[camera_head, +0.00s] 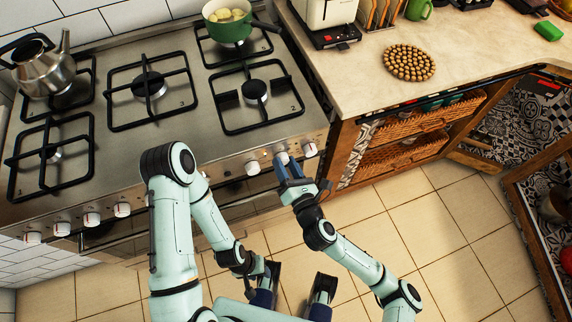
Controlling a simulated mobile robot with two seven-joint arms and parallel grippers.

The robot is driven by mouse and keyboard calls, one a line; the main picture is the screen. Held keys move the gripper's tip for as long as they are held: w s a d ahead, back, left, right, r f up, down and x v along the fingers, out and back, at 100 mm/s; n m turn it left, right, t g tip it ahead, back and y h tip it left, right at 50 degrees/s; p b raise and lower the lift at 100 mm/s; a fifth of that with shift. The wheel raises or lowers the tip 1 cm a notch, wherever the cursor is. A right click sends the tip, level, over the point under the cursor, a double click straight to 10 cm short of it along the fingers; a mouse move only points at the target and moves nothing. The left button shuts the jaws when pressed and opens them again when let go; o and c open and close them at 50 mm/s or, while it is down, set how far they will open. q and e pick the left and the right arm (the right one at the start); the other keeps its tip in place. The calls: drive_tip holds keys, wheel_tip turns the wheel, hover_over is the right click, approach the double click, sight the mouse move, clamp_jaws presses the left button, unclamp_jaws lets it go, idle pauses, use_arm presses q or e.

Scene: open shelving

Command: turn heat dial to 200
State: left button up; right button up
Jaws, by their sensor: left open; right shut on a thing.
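The stove's front panel carries a row of white dials. My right gripper (287,168) is at the right part of this row, its blue fingers shut on a white dial (282,158). One dial (310,149) is just right of it and another dial (252,168) is just left. The dial markings are too small to read, so I cannot tell what the held dial is set to. My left gripper (263,276) is open, low over the floor in front of the stove, away from the dials, and partly hidden by its own arm.
The steel stove top (195,90) has several black grates. A silver kettle (45,68) stands at left and a green pot (229,22) at the back. A wooden counter unit (345,145) with baskets adjoins the stove at right. Tiled floor (400,235) is free at right.

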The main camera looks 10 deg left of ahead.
drive_tip(key=shift+r, duration=0.1)
drive_tip(key=o, duration=1.1)
drive_tip(key=shift+c, duration=0.2)
drive_tip(key=p+v, duration=0.4)
drive_tip(key=v, duration=0.9)
drive_tip(key=shift+s+d, duration=0.15)
